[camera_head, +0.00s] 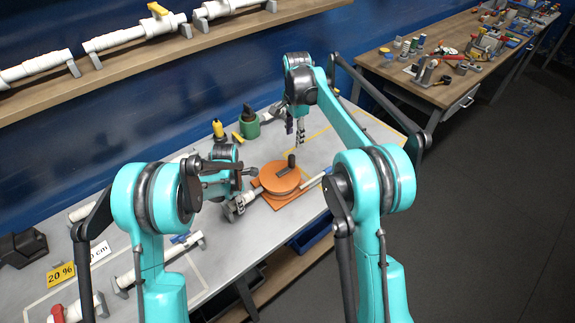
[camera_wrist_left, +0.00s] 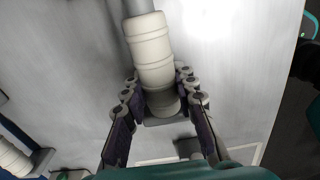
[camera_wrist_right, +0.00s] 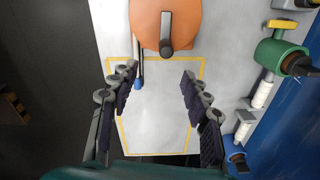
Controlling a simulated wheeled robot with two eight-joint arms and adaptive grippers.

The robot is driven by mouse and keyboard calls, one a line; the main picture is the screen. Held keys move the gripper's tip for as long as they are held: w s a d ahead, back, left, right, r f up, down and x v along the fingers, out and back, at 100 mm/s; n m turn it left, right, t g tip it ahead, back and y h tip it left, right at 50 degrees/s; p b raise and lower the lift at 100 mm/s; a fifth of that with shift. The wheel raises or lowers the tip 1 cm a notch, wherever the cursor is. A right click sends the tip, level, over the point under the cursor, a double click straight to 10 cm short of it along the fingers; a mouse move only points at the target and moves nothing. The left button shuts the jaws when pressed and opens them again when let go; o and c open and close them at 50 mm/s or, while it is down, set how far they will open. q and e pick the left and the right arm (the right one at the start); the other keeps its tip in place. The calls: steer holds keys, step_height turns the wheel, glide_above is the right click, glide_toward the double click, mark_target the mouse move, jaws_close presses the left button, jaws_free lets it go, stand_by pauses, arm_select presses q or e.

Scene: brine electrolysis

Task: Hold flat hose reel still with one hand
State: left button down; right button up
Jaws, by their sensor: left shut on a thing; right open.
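The flat hose reel (camera_head: 279,177) is an orange disc on an orange base with a dark crank handle (camera_head: 291,161) on top. It lies on the grey workbench, and its disc also shows at the top of the right wrist view (camera_wrist_right: 150,18). A white ribbed cylindrical fitting (camera_wrist_left: 152,50) sits at the reel's left side. My left gripper (camera_head: 238,207) is shut on this fitting, its fingers on both sides in the left wrist view (camera_wrist_left: 157,85). My right gripper (camera_head: 298,138) is open and empty above the bench, behind the reel and apart from it.
A green cylinder (camera_head: 247,126) and a yellow-topped item (camera_head: 218,129) stand behind the reel. A white tube (camera_head: 315,180) extends from the reel's right. A shelf (camera_head: 190,44) with white pipes runs above. A yellow-outlined bench area (camera_wrist_right: 160,120) beneath my right gripper is clear.

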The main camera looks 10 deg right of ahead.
mark_target(291, 157)
steer(key=f, duration=0.1)
steer(key=w+f, duration=0.1)
steer(key=f+m, duration=0.1)
steer(key=shift+w+a+f+g, duration=0.1)
steer(key=shift+w+a+g, duration=0.2)
steer(key=shift+w+a, duration=0.1)
step_height(291, 157, down, 11)
steer(key=shift+s+f, duration=0.1)
steer(key=shift+f, duration=0.1)
steer(key=c, duration=0.9)
